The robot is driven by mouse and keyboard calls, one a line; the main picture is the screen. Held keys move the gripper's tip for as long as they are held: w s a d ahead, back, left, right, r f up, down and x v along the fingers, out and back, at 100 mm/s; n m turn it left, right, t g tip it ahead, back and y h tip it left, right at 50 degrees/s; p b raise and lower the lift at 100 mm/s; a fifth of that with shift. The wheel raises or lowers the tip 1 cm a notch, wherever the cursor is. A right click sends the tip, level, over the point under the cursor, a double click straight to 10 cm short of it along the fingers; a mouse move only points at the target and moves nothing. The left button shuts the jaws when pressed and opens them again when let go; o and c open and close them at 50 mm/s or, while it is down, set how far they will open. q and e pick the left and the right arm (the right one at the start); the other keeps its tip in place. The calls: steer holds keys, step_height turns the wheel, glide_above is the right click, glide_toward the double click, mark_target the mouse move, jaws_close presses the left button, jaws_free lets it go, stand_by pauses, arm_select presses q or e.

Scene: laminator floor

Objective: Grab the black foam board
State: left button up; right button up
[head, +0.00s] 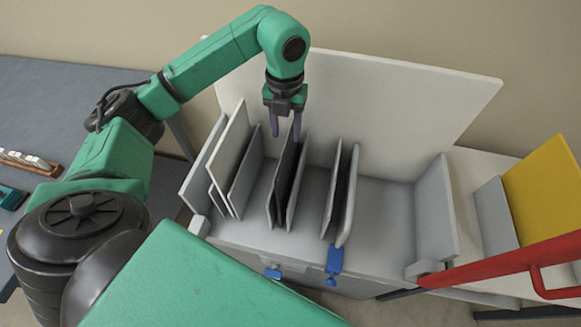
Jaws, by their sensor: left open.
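Several thin boards stand on edge in a grey open bin. In the middle group, a black board (281,190) stands among grey-edged boards. Another dark board (334,192) stands in the group to its right. I cannot tell which dark one is foam. My left gripper (286,132) hangs fingers down at the top of the middle group, open, its two fingers apart. The fingertips overlap the upper edge of these boards in the picture; whether a board is between them is unclear. My right gripper is not in view.
The bin (385,215) has a tall white back panel (390,105) and grey side walls. White and grey boards (232,150) stand at its left. Blue clips (334,262) sit on the front edge. A yellow panel (545,190) and red bar (500,262) are at right.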

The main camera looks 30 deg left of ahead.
mark_target(289, 151)
arm_select(q)
steer(key=f+p, duration=0.1)
steer(key=f, duration=0.1)
steer(key=f+p, duration=0.1)
steer(key=f, duration=0.2)
steer(key=f+p, duration=0.1)
steer(key=f, duration=0.2)
steer(key=shift+w+d+f+p, duration=0.25)
steer(key=shift+w+p, duration=0.1)
steer(key=shift+s+f, duration=0.1)
steer(key=shift+f, duration=0.05)
steer(key=c, duration=0.3)
jaws_close()
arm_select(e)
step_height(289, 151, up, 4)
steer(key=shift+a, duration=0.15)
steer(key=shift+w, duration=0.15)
